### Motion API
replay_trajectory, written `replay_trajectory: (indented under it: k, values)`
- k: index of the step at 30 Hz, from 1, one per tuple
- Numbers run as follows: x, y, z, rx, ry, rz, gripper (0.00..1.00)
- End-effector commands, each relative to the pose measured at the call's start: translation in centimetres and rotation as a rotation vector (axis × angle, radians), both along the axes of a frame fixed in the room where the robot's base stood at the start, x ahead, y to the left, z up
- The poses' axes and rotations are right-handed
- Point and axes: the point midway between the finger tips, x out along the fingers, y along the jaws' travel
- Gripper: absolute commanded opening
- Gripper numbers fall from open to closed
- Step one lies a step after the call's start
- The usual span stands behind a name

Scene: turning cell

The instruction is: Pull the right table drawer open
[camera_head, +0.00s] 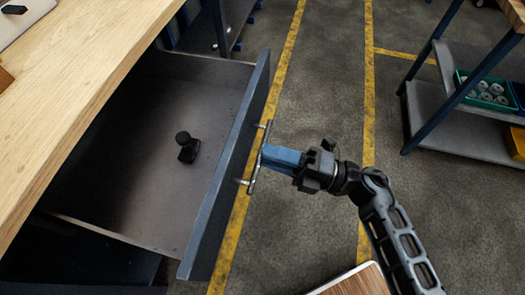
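The table drawer (228,180) stands well out from under the wooden table top (75,85), and its inside is in plain view. Its dark blue-grey front carries a metal bar handle (252,184) on the outer face. My gripper (266,156) comes from the right and its blue fingers reach the handle. The fingers look closed around the bar between its two mounts. The fingertips are small and partly merge with the bar. A small black object with a round knob (186,148) is in the drawer on its grey floor.
A dark metal rack (427,100) stands at the right, with a green bin (485,92) of round metal parts on its shelf. A wooden-topped surface (350,282) shows at the bottom edge. Grey floor with yellow lines (310,105) is clear beyond the drawer front.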

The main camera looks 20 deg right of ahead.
Motion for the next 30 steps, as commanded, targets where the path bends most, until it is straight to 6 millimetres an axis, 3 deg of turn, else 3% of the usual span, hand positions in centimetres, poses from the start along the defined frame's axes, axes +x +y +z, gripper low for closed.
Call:
replay_trajectory:
  k: [10,30]
  values:
    - [-2.8,-3.6,-1.0,0.000,0.001,0.000,0.29]
    - [-3.2,-3.9,-1.0,0.005,0.003,-0.003,0.29]
